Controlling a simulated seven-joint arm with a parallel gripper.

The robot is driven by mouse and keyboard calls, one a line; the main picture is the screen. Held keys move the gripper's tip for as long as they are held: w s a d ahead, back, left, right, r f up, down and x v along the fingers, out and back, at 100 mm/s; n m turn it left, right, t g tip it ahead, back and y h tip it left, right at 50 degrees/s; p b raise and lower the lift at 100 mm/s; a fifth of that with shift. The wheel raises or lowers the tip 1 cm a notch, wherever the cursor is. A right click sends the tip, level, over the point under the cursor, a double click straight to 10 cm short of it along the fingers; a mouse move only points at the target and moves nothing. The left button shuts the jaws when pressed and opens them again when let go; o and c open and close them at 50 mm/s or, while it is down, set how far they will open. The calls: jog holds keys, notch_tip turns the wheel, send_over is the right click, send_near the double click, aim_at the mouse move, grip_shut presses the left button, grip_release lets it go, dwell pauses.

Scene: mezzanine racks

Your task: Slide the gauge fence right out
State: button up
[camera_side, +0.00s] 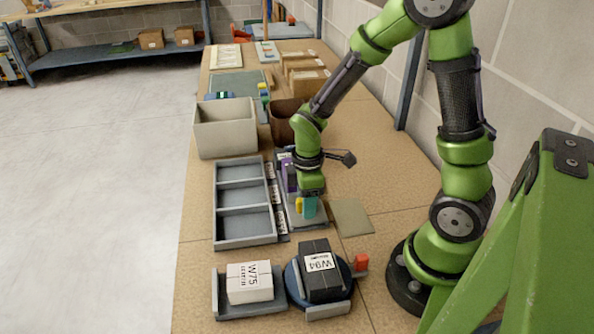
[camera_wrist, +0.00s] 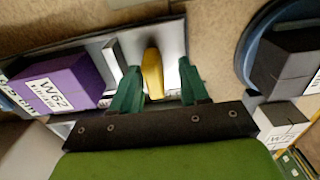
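The gauge is a grey tray (camera_side: 315,222) in the side view, partly hidden by my arm; its bed also shows in the wrist view (camera_wrist: 172,35). A yellow handle (camera_wrist: 152,72) stands on it, and a pale upright plate (camera_wrist: 113,58), apparently the fence, is left of the handle. A purple box labelled W62 (camera_wrist: 62,84) lies beyond the plate in the gauge. My gripper (camera_wrist: 151,60) is open, with one teal finger on each side of the yellow handle. Gaps show on both sides. In the side view my gripper (camera_side: 306,208) is low over the gauge's near end.
A grey three-compartment tray (camera_side: 216,205) lies left of the gauge. In front are a white W75 box (camera_side: 249,282) in a grey holder and a black W94 box (camera_side: 322,272) on a round blue stand (camera_side: 291,281). A flat tan pad (camera_side: 351,217) lies right.

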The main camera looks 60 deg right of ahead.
notch_tip(320, 180, up, 17)
dwell(0.6)
jog(key=s+a+r+m+t+y, duration=0.2)
jog(key=s+a+r+m+t, duration=0.2)
jog(key=m, duration=0.9)
jog(key=s+t, duration=0.2)
jog(key=t, duration=0.1)
jog(key=shift+s+a+r, duration=0.15)
jog(key=shift+a+r, duration=0.15)
jog(key=shift+a, duration=0.1)
